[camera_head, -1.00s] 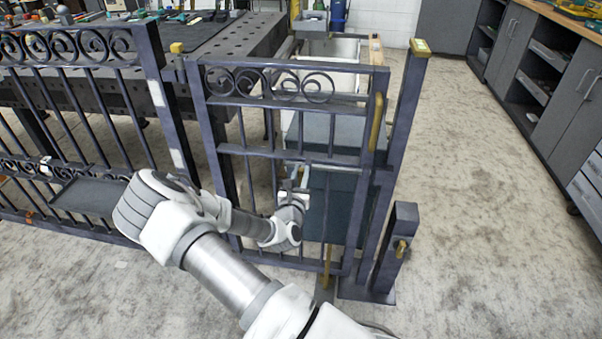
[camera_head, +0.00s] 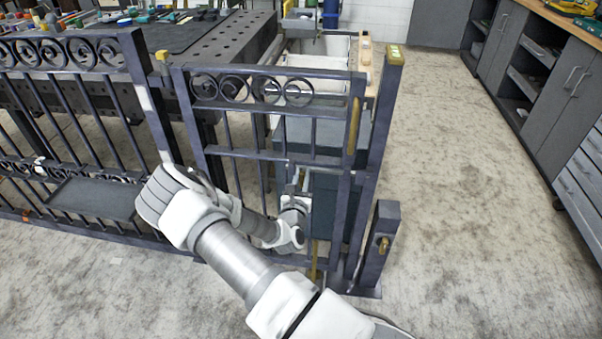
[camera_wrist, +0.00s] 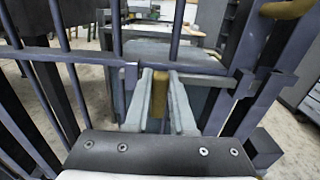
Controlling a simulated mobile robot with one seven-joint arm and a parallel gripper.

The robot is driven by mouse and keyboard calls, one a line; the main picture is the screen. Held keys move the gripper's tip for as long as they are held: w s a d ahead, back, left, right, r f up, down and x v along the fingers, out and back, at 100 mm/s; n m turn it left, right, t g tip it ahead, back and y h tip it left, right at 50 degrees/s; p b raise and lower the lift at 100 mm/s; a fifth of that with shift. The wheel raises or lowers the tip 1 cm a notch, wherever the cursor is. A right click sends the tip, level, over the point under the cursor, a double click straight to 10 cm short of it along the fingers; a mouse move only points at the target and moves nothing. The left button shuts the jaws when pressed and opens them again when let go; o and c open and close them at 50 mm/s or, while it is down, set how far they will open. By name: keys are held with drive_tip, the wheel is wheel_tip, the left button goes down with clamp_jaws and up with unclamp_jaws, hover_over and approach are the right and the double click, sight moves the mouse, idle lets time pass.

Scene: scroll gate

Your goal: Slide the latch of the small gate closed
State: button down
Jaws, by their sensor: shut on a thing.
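The small gate (camera_head: 275,155), dark blue metal with scrolls along its top, stands upright beside a tall post (camera_head: 382,150) at its right. My gripper (camera_wrist: 160,88) is at the gate's middle rail (camera_wrist: 205,68). Its two fingers are shut on a brass-coloured latch handle (camera_wrist: 160,95). A small block (camera_wrist: 131,75) sits on the rail just left of the fingers. In the head view my gripper (camera_head: 300,180) is small and the handle is hidden by it.
A brass pull handle (camera_head: 353,125) is on the gate's right upright. A brass rod (camera_head: 314,262) is at its foot. A short post (camera_head: 380,248) with a brass fitting stands at right. Fixed fence (camera_head: 75,125) is at left, a workbench (camera_head: 215,50) behind. Floor at right is clear.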

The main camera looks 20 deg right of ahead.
drive_tip(key=c, duration=1)
unclamp_jaws()
drive_tip(key=shift+s+d+f, duration=0.1)
drive_tip(key=shift+s+d, duration=0.15)
drive_tip(key=shift+d, duration=0.05)
drive_tip(key=shift+o, duration=1.2)
drive_tip(key=shift+a, duration=0.1)
drive_tip(key=p+v, duration=0.3)
drive_tip(key=v, duration=1.4)
drive_tip(key=shift+s+a, duration=0.1)
drive_tip(key=shift+a, duration=0.05)
